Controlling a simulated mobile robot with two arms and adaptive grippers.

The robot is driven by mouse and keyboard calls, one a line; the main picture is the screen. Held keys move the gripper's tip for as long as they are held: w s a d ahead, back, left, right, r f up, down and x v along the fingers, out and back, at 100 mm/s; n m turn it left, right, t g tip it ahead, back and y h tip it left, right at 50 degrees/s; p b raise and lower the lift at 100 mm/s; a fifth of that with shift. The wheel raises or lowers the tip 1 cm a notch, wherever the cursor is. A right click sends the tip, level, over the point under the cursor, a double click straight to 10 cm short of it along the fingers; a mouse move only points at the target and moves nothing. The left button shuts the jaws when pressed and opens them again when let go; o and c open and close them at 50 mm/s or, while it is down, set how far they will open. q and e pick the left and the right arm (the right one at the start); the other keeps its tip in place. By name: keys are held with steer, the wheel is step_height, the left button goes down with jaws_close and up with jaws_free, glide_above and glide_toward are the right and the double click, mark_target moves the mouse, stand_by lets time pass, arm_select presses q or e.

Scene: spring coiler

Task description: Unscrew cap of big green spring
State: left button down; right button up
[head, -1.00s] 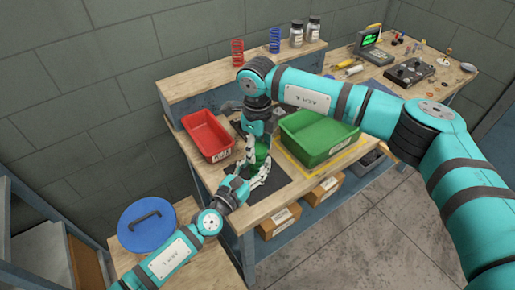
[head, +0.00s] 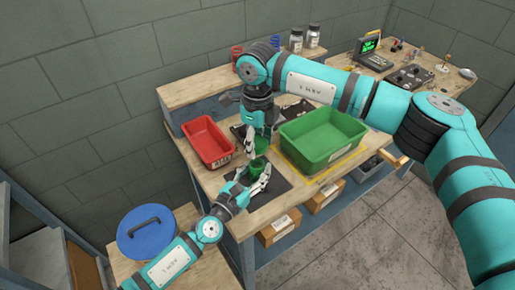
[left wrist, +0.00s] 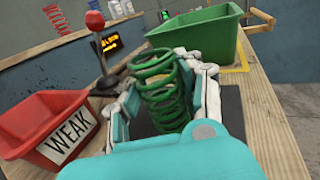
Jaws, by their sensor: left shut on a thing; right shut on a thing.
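The big green spring (head: 258,167) stands upright above a dark mat in the head view. My left gripper (head: 252,176) is shut around it from the near side. In the left wrist view the spring (left wrist: 163,92) shows open coils at its top, between the left gripper's fingers (left wrist: 165,105). My right gripper (head: 263,143) points down just above the spring. It is shut on a small green piece, apparently the cap (head: 262,141), partly hidden by the fingers. The right gripper is not seen in the left wrist view.
A red bin (head: 207,142) labelled WEAK in the left wrist view is on the left. A green bin (head: 322,138) is on the right. A red-knobbed lever (left wrist: 95,22) stands behind. A blue lid (head: 146,233) lies on the lower left surface.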

arm_select(q)
steer(key=c, duration=0.8)
jaws_free()
steer(key=shift+o, duration=0.2)
steer(key=v, duration=1.2)
